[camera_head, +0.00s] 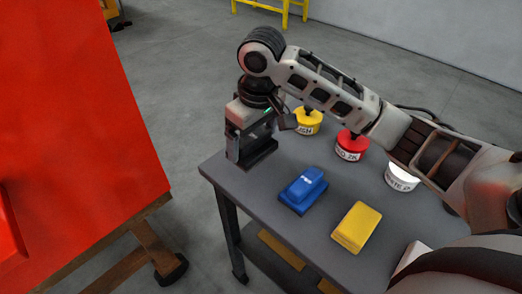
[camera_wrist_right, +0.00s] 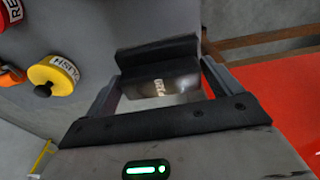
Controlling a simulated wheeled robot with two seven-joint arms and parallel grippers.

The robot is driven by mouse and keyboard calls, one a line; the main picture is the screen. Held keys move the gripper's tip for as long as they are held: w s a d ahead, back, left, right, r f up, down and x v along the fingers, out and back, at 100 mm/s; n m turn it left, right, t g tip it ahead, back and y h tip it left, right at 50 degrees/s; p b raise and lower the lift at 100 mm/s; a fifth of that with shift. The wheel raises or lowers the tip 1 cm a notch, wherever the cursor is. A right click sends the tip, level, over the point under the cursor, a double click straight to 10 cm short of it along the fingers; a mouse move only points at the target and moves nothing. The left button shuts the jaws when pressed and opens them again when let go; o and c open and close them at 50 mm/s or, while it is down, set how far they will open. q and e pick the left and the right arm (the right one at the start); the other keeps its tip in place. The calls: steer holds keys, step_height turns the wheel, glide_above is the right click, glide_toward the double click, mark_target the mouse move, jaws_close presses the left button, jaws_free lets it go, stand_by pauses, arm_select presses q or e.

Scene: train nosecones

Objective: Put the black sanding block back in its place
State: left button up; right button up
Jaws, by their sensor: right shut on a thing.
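The black sanding block (camera_head: 262,158) is at the far left corner of the grey table (camera_head: 322,233). My right gripper (camera_head: 250,146) points down over that corner and is shut on the block. In the right wrist view the block (camera_wrist_right: 158,55) sits between the two fingers of the gripper (camera_wrist_right: 160,88), its dark stepped base extending beyond them. I cannot tell whether the block's underside touches the tabletop or hangs just above it. My left gripper is not in view.
A blue sanding block (camera_head: 303,189) and a yellow block (camera_head: 356,227) lie on the table. Yellow (camera_head: 306,122), red (camera_head: 352,147) and white (camera_head: 402,178) round labelled pads stand along the back. A large red panel (camera_head: 70,130) on a wooden stand is left of the table.

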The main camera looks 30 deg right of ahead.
mark_target(260, 140)
steer(key=f, duration=0.1)
steer(key=w+d+f, duration=0.1)
steer(key=d+f, duration=0.1)
steer(key=shift+w+d+f, duration=0.2)
steer(key=shift+w+f, duration=0.05)
steer(key=shift+w, duration=0.05)
steer(key=f, duration=0.3)
steer(key=shift+w+d+f, duration=0.15)
steer(key=shift+d+f, duration=0.05)
steer(key=shift+f, duration=0.1)
steer(key=o, duration=0.6)
steer(key=r, duration=0.4)
steer(key=s+r, duration=0.1)
steer(key=r, duration=0.7)
steer(key=shift+s+d, duration=0.2)
